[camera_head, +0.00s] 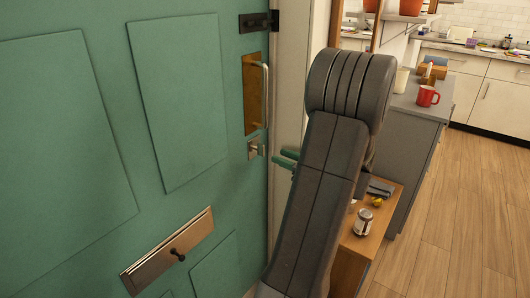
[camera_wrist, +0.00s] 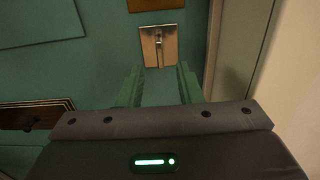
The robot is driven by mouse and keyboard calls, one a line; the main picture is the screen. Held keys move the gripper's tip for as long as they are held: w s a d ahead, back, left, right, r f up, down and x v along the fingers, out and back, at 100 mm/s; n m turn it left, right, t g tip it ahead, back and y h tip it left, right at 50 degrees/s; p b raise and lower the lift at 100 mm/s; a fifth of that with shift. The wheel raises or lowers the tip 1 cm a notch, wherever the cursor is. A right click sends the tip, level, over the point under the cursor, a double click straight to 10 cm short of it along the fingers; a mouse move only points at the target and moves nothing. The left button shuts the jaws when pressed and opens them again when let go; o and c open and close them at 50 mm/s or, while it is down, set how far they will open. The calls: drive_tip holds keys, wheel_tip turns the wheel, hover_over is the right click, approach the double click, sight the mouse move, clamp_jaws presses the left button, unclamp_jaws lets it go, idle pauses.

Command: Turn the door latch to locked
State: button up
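The green door (camera_head: 110,120) fills the left of the head view. Its latch is a small metal plate with a turn piece (camera_head: 253,149) below the handle; it also shows in the wrist view (camera_wrist: 158,46), where the turn piece looks roughly upright. My gripper (camera_head: 285,158) has green fingers and is just right of the latch in the head view. In the wrist view my gripper (camera_wrist: 159,72) is open, its two fingers apart and nothing between them. The latch shows just beyond the fingertips, and I see no contact.
A long handle on a brass plate (camera_head: 252,95) is above the latch, and a dark bolt (camera_head: 259,21) is higher. A mail slot (camera_head: 170,250) is lower left. A wooden cabinet (camera_head: 372,240) holding a jar (camera_head: 363,221) stands at right. Wooden floor (camera_head: 465,215) is open further right.

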sight(264, 150)
drive_tip(key=x, duration=0.7)
clamp_jaws()
